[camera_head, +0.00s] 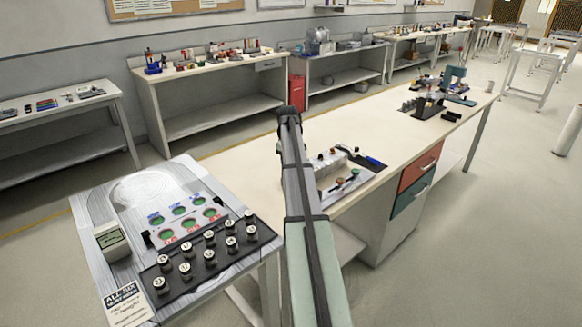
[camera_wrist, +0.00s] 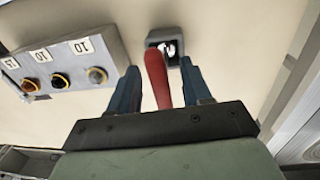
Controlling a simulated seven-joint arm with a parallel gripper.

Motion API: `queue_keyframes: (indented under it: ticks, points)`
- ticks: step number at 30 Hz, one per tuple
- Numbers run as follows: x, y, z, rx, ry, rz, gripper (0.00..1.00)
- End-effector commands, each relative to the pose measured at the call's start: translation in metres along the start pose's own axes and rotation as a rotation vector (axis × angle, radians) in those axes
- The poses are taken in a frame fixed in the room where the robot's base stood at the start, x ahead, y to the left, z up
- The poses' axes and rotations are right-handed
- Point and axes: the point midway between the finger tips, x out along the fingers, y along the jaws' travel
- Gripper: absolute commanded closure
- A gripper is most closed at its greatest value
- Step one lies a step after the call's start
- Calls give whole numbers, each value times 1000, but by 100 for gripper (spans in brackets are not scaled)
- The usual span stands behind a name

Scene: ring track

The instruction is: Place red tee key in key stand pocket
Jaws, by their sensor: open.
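In the wrist view the red tee key (camera_wrist: 154,78) shows as a red rounded bar between the two blue fingers of my gripper (camera_wrist: 159,67). The fingers are apart, with visible gaps on both sides of the key. The key's far end is next to a small dark grey block with an opening and pale parts inside, which looks like the key stand (camera_wrist: 181,37). I cannot tell whether the key is in its pocket or only in front of it. The key's near end is hidden by my gripper. In the head view my arm hides this spot.
In the wrist view a grey panel (camera_wrist: 105,47) with numbered labels and round sockets lies left of my gripper. In the head view a tray of small parts (camera_head: 322,201) sits right of my arm. A board with numbered knobs (camera_head: 240,262) stands at front left.

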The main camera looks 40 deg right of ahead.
Motion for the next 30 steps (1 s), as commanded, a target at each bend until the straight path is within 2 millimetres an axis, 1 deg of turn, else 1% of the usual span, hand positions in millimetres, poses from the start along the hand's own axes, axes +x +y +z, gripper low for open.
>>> queue_keyframes:
  ticks: [9, 12, 15, 18, 21, 30]
  points:
    - [-59, 1, -1, 0, 2, 1, 52]
    - [-76, 0, -1, 0, 1, 1, 52]
    - [-89, 0, -1, 0, 1, 1, 52]
    - [-100, 0, 0, 0, 0, 1, 52]
    - [-105, 0, 0, 0, 0, 0, 52]
    - [-108, 0, 0, 0, 0, 0, 52]
